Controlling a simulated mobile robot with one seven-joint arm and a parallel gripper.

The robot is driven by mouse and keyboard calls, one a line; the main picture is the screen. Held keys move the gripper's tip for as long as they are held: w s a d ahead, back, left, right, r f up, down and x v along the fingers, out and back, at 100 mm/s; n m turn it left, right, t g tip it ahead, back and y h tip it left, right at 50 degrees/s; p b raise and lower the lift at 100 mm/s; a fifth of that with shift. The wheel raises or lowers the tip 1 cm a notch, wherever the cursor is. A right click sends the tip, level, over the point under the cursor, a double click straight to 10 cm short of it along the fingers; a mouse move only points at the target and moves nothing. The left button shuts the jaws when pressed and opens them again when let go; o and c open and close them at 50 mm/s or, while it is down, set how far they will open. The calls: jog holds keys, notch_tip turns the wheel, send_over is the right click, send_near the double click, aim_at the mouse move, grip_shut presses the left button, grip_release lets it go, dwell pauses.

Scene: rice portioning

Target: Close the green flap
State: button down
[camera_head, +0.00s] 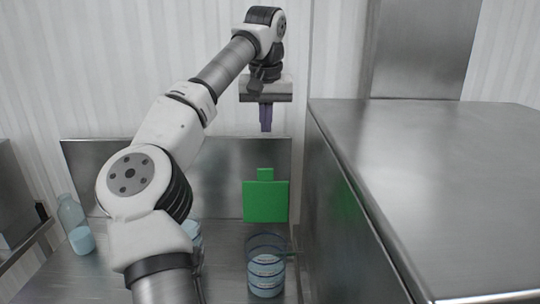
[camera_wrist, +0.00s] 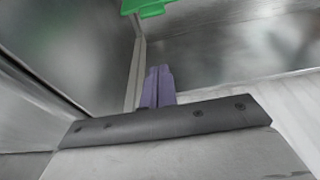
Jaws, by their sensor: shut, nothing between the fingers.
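The green flap (camera_head: 266,201) is a flat green panel with a small tab on its top edge. In the head view it stands upright in front of the metal back panel, right of centre. Part of the green flap (camera_wrist: 152,7) also shows at the top of the wrist view. My gripper (camera_head: 266,128) is above the flap, pointing down, with clear space between its fingertips and the tab. Its purple fingers (camera_wrist: 159,76) are together and empty in the wrist view.
A clear measuring container (camera_head: 265,277) with a handle stands below the flap. A clear bottle (camera_head: 76,228) stands at the left of the metal table (camera_head: 100,275). Another clear container (camera_head: 193,232) is partly hidden behind my arm. A tall metal cabinet (camera_head: 440,170) bounds the right side.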

notch_tip(320, 180, down, 9)
jog(key=s+p, duration=0.2)
dwell(0.4)
jog(key=shift+s+r, duration=0.1)
jog(key=shift+s, duration=0.05)
jog(key=shift+a, duration=0.15)
